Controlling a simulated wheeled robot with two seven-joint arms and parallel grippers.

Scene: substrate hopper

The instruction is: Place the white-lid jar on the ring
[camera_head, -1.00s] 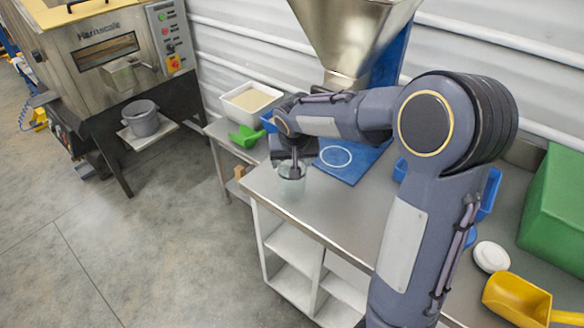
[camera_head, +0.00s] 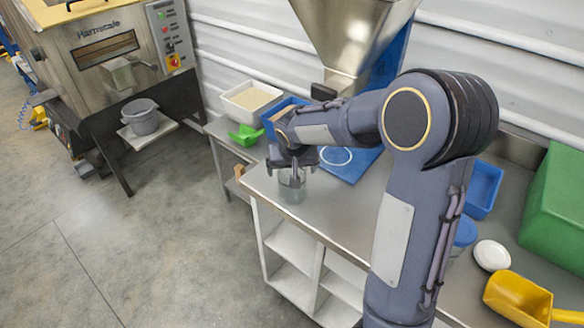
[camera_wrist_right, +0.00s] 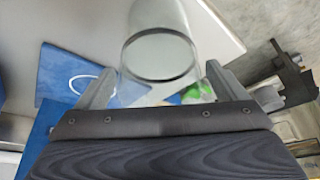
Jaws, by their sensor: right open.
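A clear glass jar (camera_head: 291,188) stands near the left front corner of the steel counter; I see no white lid on it. My right gripper (camera_head: 292,174) is over it. In the right wrist view the jar (camera_wrist_right: 158,42) lies between the two spread fingers of the open gripper (camera_wrist_right: 160,78), with gaps at its sides. The white ring (camera_head: 343,156) is on a blue mat (camera_head: 356,172) behind and right of the jar, partly hidden by my arm. The ring also shows in the wrist view (camera_wrist_right: 72,84). A white round lid-like disc (camera_head: 492,255) is at the right. My left gripper is out of view.
A steel hopper (camera_head: 350,35) rises behind the mat. A white tub (camera_head: 250,101) and a green scoop (camera_head: 245,137) are at the left. A blue-topped round item (camera_head: 465,232), blue tray (camera_head: 484,188), yellow scoop (camera_head: 518,298) and green box (camera_head: 560,205) are at right.

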